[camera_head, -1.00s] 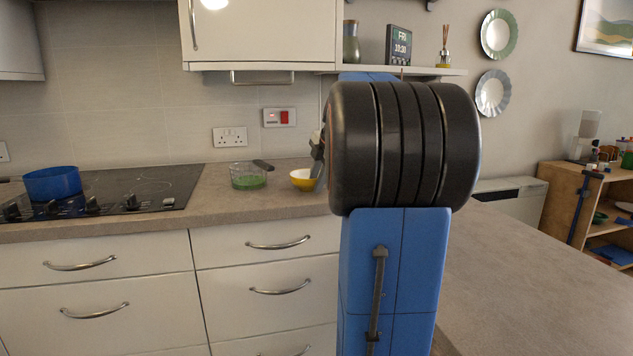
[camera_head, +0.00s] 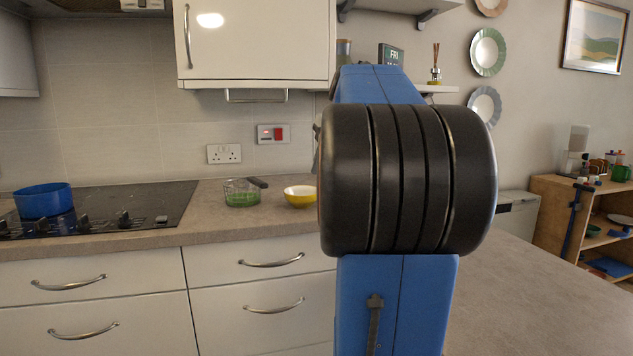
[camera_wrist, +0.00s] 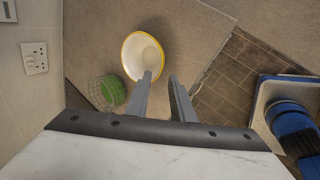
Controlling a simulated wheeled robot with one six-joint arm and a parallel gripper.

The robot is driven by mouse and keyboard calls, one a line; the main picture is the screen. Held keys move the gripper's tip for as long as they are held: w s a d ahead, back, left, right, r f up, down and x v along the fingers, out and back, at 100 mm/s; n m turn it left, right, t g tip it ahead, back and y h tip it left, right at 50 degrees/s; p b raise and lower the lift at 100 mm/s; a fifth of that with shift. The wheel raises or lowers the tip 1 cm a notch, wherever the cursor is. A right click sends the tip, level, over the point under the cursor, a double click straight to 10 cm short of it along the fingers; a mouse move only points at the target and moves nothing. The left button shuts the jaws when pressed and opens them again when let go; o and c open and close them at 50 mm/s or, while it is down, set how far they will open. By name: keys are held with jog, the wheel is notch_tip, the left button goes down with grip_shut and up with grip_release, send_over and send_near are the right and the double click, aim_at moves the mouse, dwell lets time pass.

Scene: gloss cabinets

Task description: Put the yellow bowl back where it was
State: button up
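The yellow bowl (camera_head: 300,196), white inside, sits upright on the counter, right of a clear container with green in it (camera_head: 241,193). In the wrist view the bowl (camera_wrist: 143,54) lies below and just beyond my left fingertip. My gripper (camera_wrist: 160,75) is open, with its two fingers apart and nothing between them. It appears to be above the bowl, clear of it. In the head view my arm hides nearly all of the gripper.
A blue pot (camera_head: 43,201) stands on the black hob (camera_head: 150,204) at the left. The clear container (camera_wrist: 107,92) is close to the bowl. A wall cabinet (camera_head: 258,40) hangs above the counter. Open shelves (camera_head: 560,215) stand at the far right.

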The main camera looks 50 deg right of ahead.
jog(key=shift+s+r, duration=0.2)
jog(key=shift+r, duration=0.25)
jog(key=shift+a, duration=0.1)
jog(key=s+a+f+m, duration=0.2)
jog(key=a+f, duration=0.2)
jog(key=a, duration=0.4)
jog(key=s+a+f+m, duration=0.1)
jog(key=a+f+m, duration=0.25)
jog(key=a, duration=0.45)
jog(key=s+a+f+m, duration=0.2)
jog(key=a+f, duration=0.2)
jog(key=a, duration=0.3)
jog(key=s+a+f+m, duration=0.4)
jog(key=s+a+f, duration=0.3)
jog(key=f, duration=0.2)
jog(key=s+a+f+m+g+y, duration=0.1)
jog(key=s+a+f+m, duration=0.2)
jog(key=s+a+f, duration=0.4)
notch_tip(320, 180, down, 2)
jog(key=shift+s+f+m, duration=0.25)
jog(key=shift+s+m, duration=0.05)
jog(key=shift+m, duration=0.05)
